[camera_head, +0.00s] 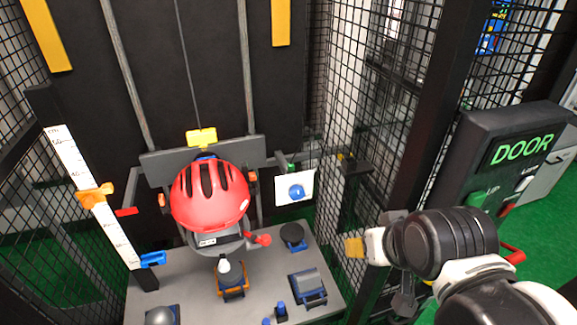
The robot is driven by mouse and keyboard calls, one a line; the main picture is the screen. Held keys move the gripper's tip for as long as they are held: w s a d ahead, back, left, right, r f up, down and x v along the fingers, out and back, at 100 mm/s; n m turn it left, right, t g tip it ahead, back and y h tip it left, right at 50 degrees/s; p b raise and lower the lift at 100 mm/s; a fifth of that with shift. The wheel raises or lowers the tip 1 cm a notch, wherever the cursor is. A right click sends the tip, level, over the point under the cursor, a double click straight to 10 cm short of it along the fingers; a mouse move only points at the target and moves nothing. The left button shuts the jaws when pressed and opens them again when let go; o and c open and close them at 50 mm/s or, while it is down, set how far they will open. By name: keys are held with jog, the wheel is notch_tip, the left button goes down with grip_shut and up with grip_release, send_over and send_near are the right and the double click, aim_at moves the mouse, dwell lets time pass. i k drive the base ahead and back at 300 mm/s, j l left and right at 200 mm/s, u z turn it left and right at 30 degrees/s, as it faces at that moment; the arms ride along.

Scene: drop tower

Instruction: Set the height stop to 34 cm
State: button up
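A white scale strip (118,240) marked in cm runs down a dark post at the left of the head view. An orange clamp (95,195) sits around the strip, a little below a mark that looks like 40; its exact reading is too small to tell. A blue clamp (153,259) sits near the strip's foot. I cannot tell from labels which clamp is the height stop. My gripper (375,246) is at the right, far from the scale and in front of the cage mesh. A tan pad shows at its tip, but its finger opening is unclear.
A red helmet (209,195) hangs on the carriage (156,165) between two rails. Below it, a grey table (190,290) bears several small fixtures. A red-knobbed lever (263,239) is beside the helmet. A DOOR control box (520,150) and mesh panels stand at the right.

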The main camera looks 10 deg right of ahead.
aim_at(88, 198)
jog(key=u, duration=1.6)
jog(key=i+z, duration=0.3)
jog(key=j+z, duration=0.1)
jog(key=z, duration=0.15)
jog(key=i, duration=0.05)
